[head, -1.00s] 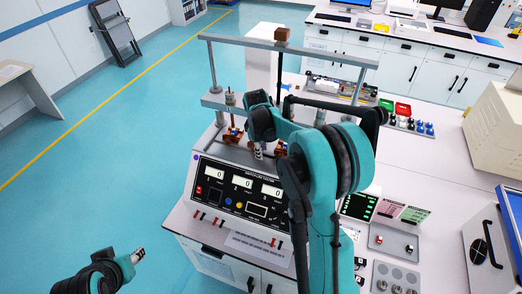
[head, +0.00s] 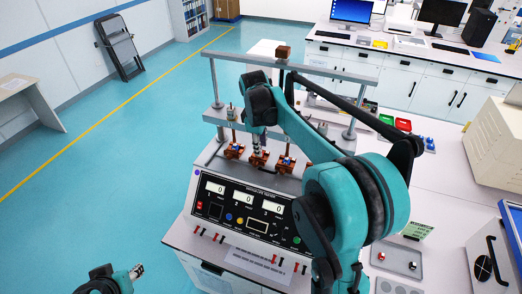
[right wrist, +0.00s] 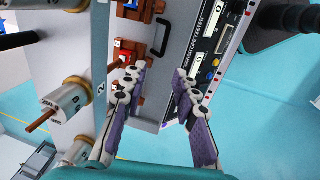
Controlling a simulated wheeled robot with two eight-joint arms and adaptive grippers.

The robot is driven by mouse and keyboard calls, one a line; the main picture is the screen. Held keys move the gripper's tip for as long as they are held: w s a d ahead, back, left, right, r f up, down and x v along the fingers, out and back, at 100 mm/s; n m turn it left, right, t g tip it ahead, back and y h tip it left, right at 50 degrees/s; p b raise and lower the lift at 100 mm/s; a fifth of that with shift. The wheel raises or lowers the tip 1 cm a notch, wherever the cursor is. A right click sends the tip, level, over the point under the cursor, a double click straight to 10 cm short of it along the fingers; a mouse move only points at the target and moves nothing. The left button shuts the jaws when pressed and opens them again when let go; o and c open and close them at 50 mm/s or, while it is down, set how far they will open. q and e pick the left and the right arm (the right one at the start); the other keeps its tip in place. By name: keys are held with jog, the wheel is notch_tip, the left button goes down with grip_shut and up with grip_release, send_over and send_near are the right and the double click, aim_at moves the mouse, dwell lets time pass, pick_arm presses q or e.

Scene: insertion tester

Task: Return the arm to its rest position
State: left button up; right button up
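My right arm reaches over the insertion tester (head: 240,250), a bench unit with a black panel and three displays reading 0. My right gripper (right wrist: 163,82) is open, with purple-grey fingers apart and nothing between them. In the head view it hangs below the wrist, near the orange-brown clamp fixtures (head: 235,151), its fingers mostly hidden. The right wrist view shows red-brown fixtures (right wrist: 125,58) beyond the left finger and the black panel (right wrist: 205,45) beyond the right one. My left gripper (head: 137,271) is low at the left over the floor; its opening is too small to judge.
A grey crossbar frame (head: 300,66) stands over the tester, close to my right arm. White cylinders with copper-coloured rods (right wrist: 64,102) are left of the right gripper. A grey tray (head: 396,259) and a beige box (head: 490,125) are at right.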

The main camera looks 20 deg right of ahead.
dwell(0.4)
jog(key=s+a+f+m+t+b, duration=0.3)
jog(key=s+a+f+m+b, duration=0.1)
jog(key=s+f+b, duration=0.6)
jog(key=s+a+f+m+t+y+b, duration=0.1)
jog(key=s+a+f+m+b, duration=0.4)
jog(key=s+f+b, duration=0.6)
jog(key=s+a+f+t, duration=0.1)
jog(key=s+f, duration=0.2)
jog(key=f, duration=0.1)
jog(key=shift+s+t, duration=0.2)
jog(key=shift+t, duration=0.2)
